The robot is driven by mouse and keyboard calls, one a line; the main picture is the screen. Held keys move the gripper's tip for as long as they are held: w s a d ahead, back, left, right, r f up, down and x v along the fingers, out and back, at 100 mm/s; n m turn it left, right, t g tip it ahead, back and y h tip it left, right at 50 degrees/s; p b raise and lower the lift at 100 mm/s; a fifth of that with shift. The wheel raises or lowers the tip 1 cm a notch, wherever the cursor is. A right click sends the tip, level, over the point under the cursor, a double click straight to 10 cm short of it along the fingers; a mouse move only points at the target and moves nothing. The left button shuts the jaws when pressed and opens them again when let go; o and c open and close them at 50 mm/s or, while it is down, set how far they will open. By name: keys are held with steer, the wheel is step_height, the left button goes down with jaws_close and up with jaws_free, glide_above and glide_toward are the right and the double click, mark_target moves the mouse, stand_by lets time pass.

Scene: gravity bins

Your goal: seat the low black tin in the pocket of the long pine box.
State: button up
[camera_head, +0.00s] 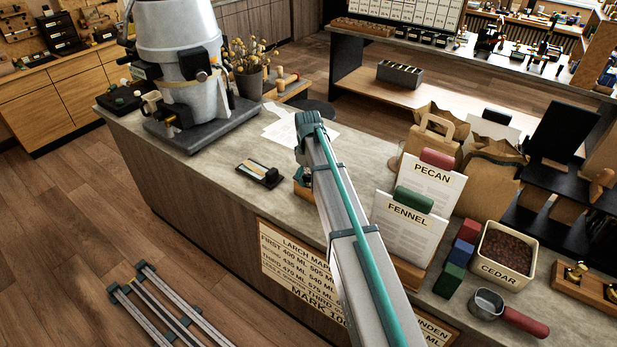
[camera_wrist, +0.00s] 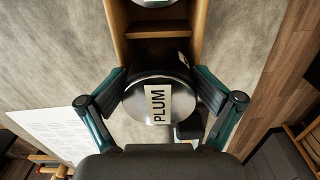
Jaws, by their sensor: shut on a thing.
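The low black tin (camera_wrist: 140,104) is round and glossy, with a pale label reading PLUM across its top. My gripper (camera_wrist: 160,90) is shut on it, one finger at each side. The long pine box (camera_wrist: 117,32) lies just beyond the tin in the wrist view, with side walls and a cross divider. The tin overlaps the near part of the box in the picture; I cannot tell its height over it, and it hides that part. In the head view only a bit of the box (camera_head: 302,191) shows beside my arm, which hides my gripper and the tin.
A second round item (camera_wrist: 152,3) sits in the far part of the box. White papers (camera_wrist: 48,133) lie to the left in the wrist view. In the head view, a small black tray (camera_head: 259,175) is left of my arm, and the FENNEL card (camera_head: 408,228) stands right.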

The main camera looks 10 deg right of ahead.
mark_target(308, 170)
steer(key=shift+s+f, duration=0.1)
steer(key=shift+f, duration=0.25)
steer(key=o, duration=1.4)
steer(key=shift+o, duration=0.9)
steer(key=shift+w+f, duration=0.15)
steer(key=shift+w, duration=0.05)
steer(key=shift+w+r, duration=0.15)
steer(key=shift+r, duration=0.15)
steer(key=shift+c, duration=0.2)
steer(key=shift+r, duration=0.25)
step_height(308, 170, up, 11)
steer(key=shift+r, duration=0.2)
